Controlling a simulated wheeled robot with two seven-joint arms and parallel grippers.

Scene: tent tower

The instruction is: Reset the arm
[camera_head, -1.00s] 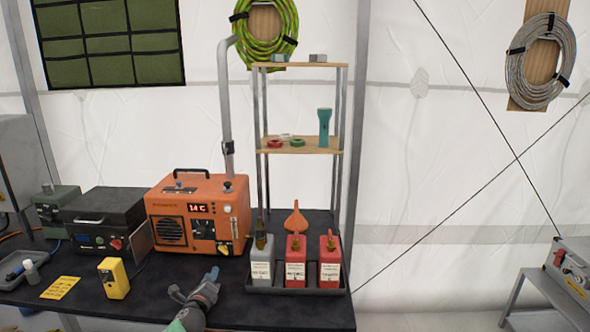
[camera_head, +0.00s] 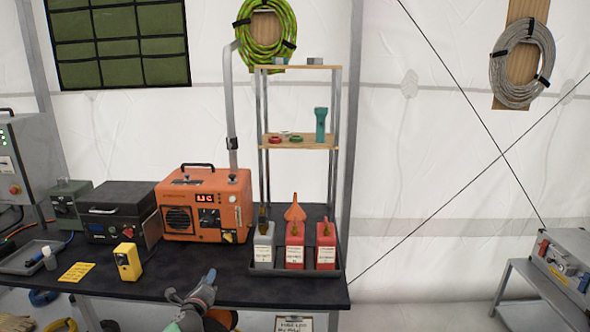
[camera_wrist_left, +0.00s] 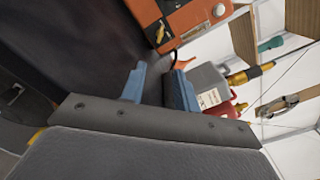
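My left gripper (camera_head: 192,287) shows at the bottom of the head view, in front of the dark table's front edge. In the left wrist view its two blue fingertips (camera_wrist_left: 157,86) stand apart with nothing between them, so it is open and empty. Beyond the fingers, the wrist view shows the orange heater unit (camera_wrist_left: 172,20) and the grey bottle (camera_wrist_left: 208,85). My right gripper is not in the head view.
The black table (camera_head: 300,293) carries the orange unit (camera_head: 205,205), a yellow device (camera_head: 128,262), a black case (camera_head: 118,208) and a tray (camera_head: 297,270) with grey and red bottles. A shelf (camera_head: 300,142) rises behind. The table's front middle is mostly clear.

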